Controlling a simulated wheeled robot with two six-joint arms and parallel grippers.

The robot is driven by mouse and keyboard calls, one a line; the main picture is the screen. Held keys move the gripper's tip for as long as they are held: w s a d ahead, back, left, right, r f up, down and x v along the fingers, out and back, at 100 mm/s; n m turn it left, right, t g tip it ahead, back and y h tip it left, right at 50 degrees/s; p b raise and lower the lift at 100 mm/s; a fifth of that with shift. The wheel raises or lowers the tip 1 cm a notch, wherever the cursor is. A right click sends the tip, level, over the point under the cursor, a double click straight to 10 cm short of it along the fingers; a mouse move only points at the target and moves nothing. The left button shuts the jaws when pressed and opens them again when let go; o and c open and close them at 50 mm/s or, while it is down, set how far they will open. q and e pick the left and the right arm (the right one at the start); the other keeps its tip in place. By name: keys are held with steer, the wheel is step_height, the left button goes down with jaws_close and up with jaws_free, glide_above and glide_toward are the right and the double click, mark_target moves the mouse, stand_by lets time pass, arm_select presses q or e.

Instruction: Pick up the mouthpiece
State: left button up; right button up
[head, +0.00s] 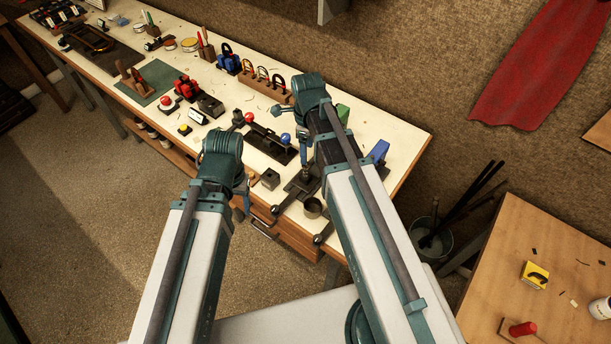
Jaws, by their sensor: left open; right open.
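I cannot pick out the mouthpiece for certain; at this size it is too small to tell or is hidden behind my arms. My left gripper (241,210) hangs at the front edge of the workbench (395,130), partly hidden by its own wrist. It is open, and nothing shows in it. My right gripper (304,162) points down over the bench top, beside a black fixture with a blue ball knob (286,138). It is open, and I see nothing held in it.
A black fixture with a red ball knob (249,117), a wooden rack (265,83) and a blue clamp (228,60) crowd the bench. A bucket (432,237) stands right of the bench.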

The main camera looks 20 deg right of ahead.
mark_target(306, 172)
arm_select(q)
steer(key=shift+f+b, duration=0.3)
steer(key=shift+f, duration=0.5)
arm_select(e)
steer(key=shift+f, duration=0.8)
steer(key=f+b, duration=0.5)
steer(key=shift+w+a+f, duration=0.15)
steer(key=shift+w, duration=0.1)
arm_select(q)
step_height(306, 172, down, 5)
steer(key=shift+f, duration=0.1)
arm_select(e)
jaws_close()
